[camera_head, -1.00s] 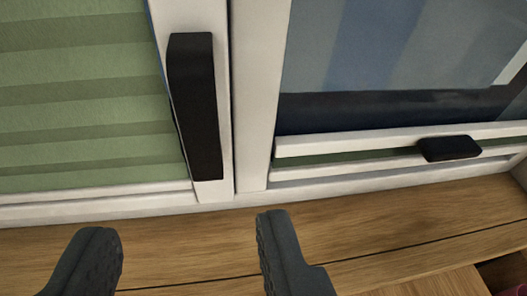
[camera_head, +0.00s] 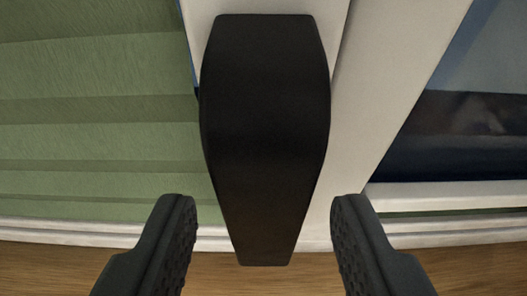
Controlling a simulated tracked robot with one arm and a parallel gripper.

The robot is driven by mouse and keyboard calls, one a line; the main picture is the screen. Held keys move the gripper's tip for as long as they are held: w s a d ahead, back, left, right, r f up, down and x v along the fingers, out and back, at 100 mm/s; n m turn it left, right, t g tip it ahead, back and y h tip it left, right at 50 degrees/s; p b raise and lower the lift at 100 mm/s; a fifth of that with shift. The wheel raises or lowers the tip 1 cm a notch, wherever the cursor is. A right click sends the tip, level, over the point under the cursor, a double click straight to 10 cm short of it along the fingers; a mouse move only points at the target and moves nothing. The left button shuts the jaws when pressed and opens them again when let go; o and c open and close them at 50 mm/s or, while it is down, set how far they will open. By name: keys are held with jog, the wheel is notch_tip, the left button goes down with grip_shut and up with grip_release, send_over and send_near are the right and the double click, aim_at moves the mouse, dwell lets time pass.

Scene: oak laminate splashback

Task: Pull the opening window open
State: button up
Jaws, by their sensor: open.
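The window's black upright handle (camera_head: 265,130) fills the middle of the view, on the white frame of the left window (camera_head: 208,14). A green pane or blind with horizontal bands (camera_head: 95,115) shows to the left of the handle. My gripper (camera_head: 263,215) is open and empty, one finger on each side of the handle's lower part in the picture. A gap shows between each finger and the handle. I cannot tell whether the fingertips reach as deep as the handle.
A white post (camera_head: 385,85) stands right of the handle. Beyond it is a second window with a dark lower pane (camera_head: 465,140) and a white bottom rail (camera_head: 450,194). A wooden sill (camera_head: 60,268) runs below.

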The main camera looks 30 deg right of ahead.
jog(key=shift+x, duration=1.4)
grip_shut()
